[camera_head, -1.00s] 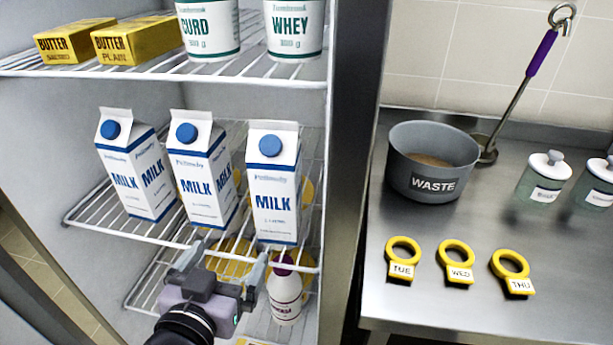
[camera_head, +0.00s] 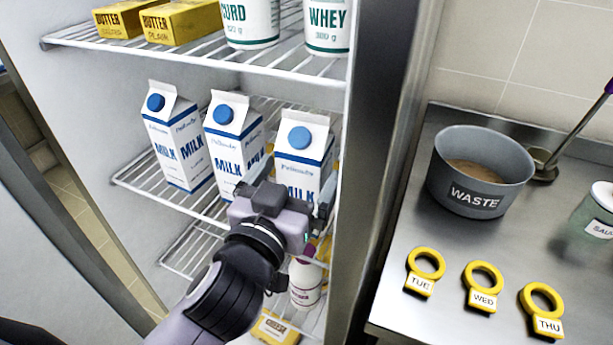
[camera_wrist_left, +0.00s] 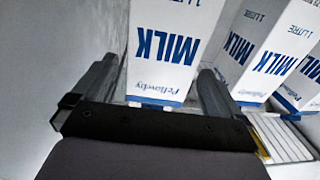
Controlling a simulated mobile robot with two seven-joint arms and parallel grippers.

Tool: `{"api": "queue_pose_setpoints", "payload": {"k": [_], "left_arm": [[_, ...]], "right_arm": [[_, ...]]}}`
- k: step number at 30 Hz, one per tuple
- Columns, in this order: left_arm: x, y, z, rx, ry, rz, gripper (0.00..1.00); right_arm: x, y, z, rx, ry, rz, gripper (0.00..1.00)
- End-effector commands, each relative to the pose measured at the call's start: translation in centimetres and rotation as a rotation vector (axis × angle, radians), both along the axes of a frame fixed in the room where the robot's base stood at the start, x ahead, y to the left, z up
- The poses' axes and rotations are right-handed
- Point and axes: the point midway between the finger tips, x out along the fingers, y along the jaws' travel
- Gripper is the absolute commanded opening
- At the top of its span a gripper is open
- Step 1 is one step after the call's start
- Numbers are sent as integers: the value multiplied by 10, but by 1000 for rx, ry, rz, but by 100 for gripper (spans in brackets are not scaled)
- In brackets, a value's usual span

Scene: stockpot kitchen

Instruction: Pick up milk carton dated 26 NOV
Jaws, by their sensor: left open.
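Three white and blue milk cartons with blue caps stand upright on the middle fridge shelf: a left carton (camera_head: 178,140), a middle carton (camera_head: 232,135) and a right carton (camera_head: 302,160). No date is legible on any of them. My left gripper (camera_head: 285,195) is open in front of the right carton and hides its lower part. In the left wrist view the picture is upside down; the right carton (camera_wrist_left: 172,50) shows between the open fingers of my left gripper (camera_wrist_left: 157,70). I cannot tell whether they touch it. My right gripper is not in view.
The upper shelf (camera_head: 190,55) holds butter packs, a curd tub and a whey tub (camera_head: 328,28). A bottle (camera_head: 305,283) and a cheese pack (camera_head: 276,328) sit below. The fridge's right wall (camera_head: 375,150) is close. The counter has a waste pot (camera_head: 482,170) and yellow day rings (camera_head: 484,285).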

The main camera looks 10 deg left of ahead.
Motion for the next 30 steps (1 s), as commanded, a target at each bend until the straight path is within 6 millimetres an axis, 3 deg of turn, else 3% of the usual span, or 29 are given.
{"api": "queue_pose_setpoints", "payload": {"k": [9, 18, 27, 30], "left_arm": [[37, -5, -1, 3, 0, 0, 100], [39, -5, -2, 1, 1, 0, 97], [39, -5, -2, 1, 1, 0, 0], [39, -5, 2, -1, -11, -1, 0]], "right_arm": [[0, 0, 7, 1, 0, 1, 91], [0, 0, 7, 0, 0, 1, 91], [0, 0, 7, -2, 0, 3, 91], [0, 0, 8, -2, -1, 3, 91]]}}
